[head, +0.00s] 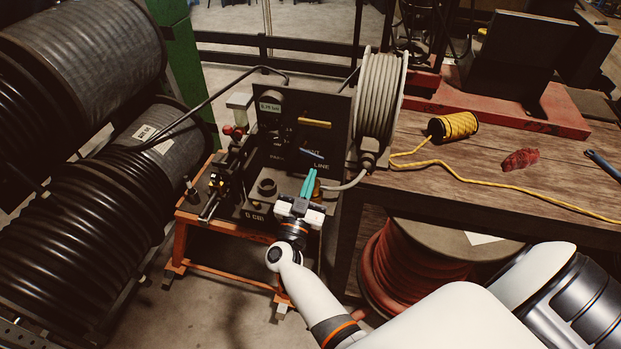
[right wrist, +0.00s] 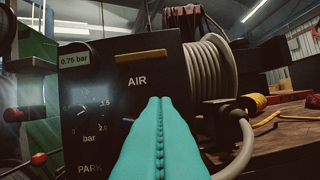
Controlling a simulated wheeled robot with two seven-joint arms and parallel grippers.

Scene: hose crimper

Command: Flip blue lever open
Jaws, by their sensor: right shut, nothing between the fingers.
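The blue lever (head: 311,154) is a short bar on the front of the black control panel (head: 338,110), above the word LINE, and it slopes slightly down to the right. My right gripper (head: 311,172) is shut and empty, its teal fingers pointing up at the panel just below the blue lever. I cannot tell whether they touch it. My left gripper is not in view.
A yellow lever (head: 314,123) lies level above the blue one, and also shows in the right wrist view (right wrist: 140,56). A gauge (right wrist: 92,112) sits left of the fingers. A grey hose reel (head: 380,108) stands close on the right, beside a wooden bench (head: 440,180).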

